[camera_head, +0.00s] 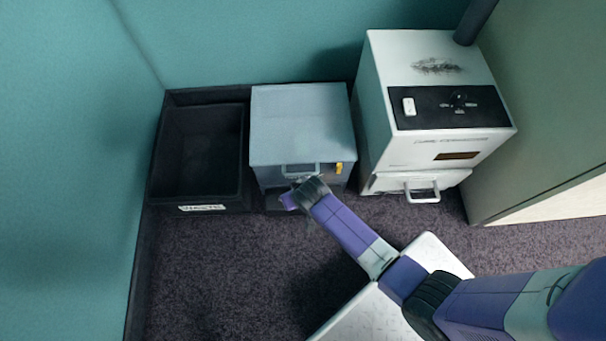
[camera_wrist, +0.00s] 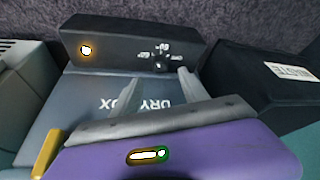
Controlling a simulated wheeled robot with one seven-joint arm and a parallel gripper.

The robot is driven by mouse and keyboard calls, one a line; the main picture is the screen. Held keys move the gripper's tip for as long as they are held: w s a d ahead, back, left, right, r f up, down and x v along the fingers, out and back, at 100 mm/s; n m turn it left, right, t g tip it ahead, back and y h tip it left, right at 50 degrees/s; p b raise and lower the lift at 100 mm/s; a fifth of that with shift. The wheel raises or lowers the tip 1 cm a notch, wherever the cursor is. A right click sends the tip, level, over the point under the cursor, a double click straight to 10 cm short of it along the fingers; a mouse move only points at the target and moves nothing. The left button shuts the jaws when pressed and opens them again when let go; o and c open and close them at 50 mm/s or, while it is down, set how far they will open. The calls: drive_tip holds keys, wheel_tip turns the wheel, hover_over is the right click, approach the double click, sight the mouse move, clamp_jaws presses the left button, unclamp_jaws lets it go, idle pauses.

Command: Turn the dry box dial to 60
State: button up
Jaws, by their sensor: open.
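The dry box (camera_head: 300,125) is a grey-blue box in the middle of the head view. In the wrist view its "DRY BOX" lettering shows upside down on the front (camera_wrist: 90,100). A dark control strip carries a small black dial (camera_wrist: 160,64) with small white marks around it; I cannot read its setting surely. My gripper (camera_wrist: 161,80) is open, its two grey fingers apart and pointing toward the dial, which appears between and just beyond the tips. Contact is not visible. In the head view my gripper (camera_head: 292,200) is low at the box's front, and the dial is hidden.
A glowing amber lamp (camera_wrist: 86,50) is on the control strip. A yellow latch (camera_head: 339,168) is on the box front. A black waste bin (camera_head: 200,208) stands close left. A white machine (camera_head: 440,145) with a black panel stands right. Dark carpet (camera_head: 220,270) is clear in front.

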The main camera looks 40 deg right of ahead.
drive_tip(key=b+x, duration=0.5)
drive_tip(key=x, duration=0.2)
drive_tip(key=shift+w+f, duration=0.3)
